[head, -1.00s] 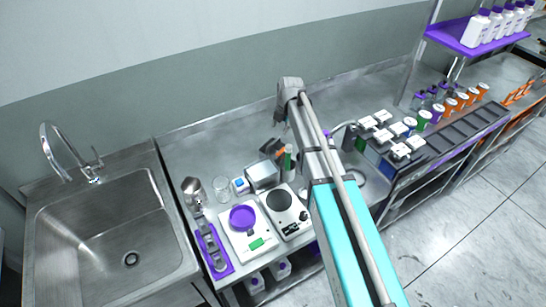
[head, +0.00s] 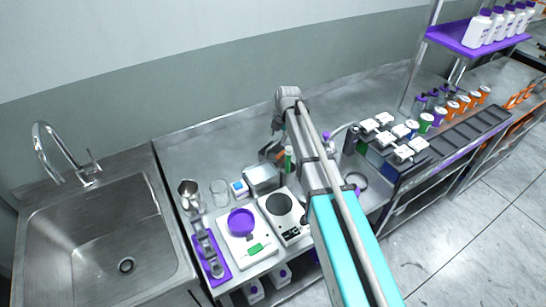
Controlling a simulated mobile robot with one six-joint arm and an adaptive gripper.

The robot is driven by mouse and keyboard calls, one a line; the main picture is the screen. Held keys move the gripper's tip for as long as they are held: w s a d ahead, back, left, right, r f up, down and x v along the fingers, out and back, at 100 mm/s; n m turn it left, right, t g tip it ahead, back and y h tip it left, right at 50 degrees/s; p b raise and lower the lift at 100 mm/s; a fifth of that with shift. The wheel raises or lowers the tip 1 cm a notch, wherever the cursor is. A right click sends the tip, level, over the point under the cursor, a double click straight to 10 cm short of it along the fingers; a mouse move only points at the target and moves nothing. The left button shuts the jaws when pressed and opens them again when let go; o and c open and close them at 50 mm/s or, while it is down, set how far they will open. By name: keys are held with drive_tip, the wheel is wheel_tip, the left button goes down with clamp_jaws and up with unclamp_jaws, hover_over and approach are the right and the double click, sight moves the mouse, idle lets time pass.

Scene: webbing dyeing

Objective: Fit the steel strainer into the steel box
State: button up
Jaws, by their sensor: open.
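The steel box (head: 262,179) is a small rectangular metal container on the steel bench, just behind the scales. I cannot surely pick out the steel strainer. A shiny steel cup-like piece (head: 188,188) stands at the left of the bench, and a round dark-rimmed piece (head: 356,181) lies right of my arm. My gripper (head: 276,129) hangs from the wrist above the bench, behind the steel box and apart from it. It is open and small in the picture, with nothing visible in it.
Close around the box stand a green-capped tube (head: 288,160), a glass beaker (head: 219,193), a white scale with a purple bowl (head: 241,222) and a black-plate scale (head: 279,204). A sink (head: 100,235) is at left, and crowded racks (head: 400,150) are at right. The back bench is clear.

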sight(275, 143)
drive_tip(key=shift+f, duration=0.1)
drive_tip(key=shift+w+a+f+b, duration=0.15)
drive_tip(key=shift+a+f+b, duration=0.05)
drive_tip(key=shift+f+b, duration=0.65)
drive_tip(key=shift+w+a+f+b, duration=0.15)
drive_tip(key=shift+a+f+b, duration=0.05)
drive_tip(key=shift+f+b, duration=0.6)
drive_tip(key=shift+w+a+f+b, duration=0.15)
drive_tip(key=shift+a+f+b, duration=0.05)
drive_tip(key=shift+f+b, duration=0.6)
clamp_jaws()
